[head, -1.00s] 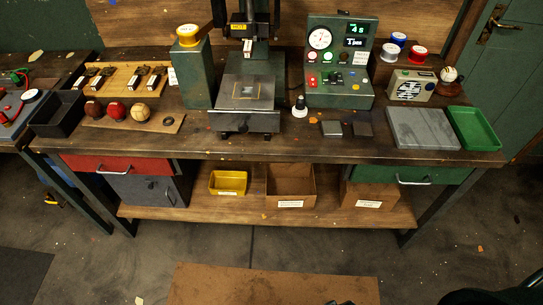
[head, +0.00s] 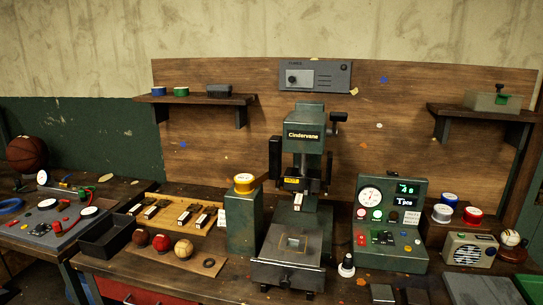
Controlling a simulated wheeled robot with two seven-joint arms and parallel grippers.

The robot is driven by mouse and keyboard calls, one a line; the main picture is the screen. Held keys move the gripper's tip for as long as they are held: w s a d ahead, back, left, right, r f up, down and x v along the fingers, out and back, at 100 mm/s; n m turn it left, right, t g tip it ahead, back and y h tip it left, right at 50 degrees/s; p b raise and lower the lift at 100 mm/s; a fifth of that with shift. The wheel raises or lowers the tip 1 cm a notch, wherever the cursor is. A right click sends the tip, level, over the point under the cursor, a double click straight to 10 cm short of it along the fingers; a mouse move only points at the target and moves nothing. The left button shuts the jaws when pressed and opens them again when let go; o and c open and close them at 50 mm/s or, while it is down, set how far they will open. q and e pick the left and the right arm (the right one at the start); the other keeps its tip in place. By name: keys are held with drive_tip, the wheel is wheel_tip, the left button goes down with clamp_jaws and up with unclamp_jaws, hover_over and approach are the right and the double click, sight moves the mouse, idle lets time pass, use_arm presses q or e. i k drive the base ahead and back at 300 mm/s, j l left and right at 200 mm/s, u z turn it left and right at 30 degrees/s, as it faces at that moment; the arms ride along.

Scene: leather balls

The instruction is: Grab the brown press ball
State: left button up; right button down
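A small dark brown ball (head: 140,237) sits at the left end of a row of balls on a flat wooden board (head: 187,263) on the workbench. A red ball (head: 161,243) and a tan ball (head: 183,247) stand to its right on the same board. The press (head: 297,220), labelled Cindervane, stands upright in the middle of the bench. A large basketball (head: 27,154) rests at the far left. Neither of my grippers shows in the head view.
A black open tray (head: 109,235) stands just left of the balls. A rack of wooden-handled tools (head: 179,214) lies behind them. A control panel (head: 391,224) is right of the press.

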sight(141, 236)
drive_tip(key=i+j+u, duration=0.1)
drive_tip(key=i+j, duration=0.25)
drive_tip(key=i, duration=0.15)
drive_tip(key=i+j+u, duration=0.1)
drive_tip(key=i+j, duration=0.15)
drive_tip(key=i, duration=0.3)
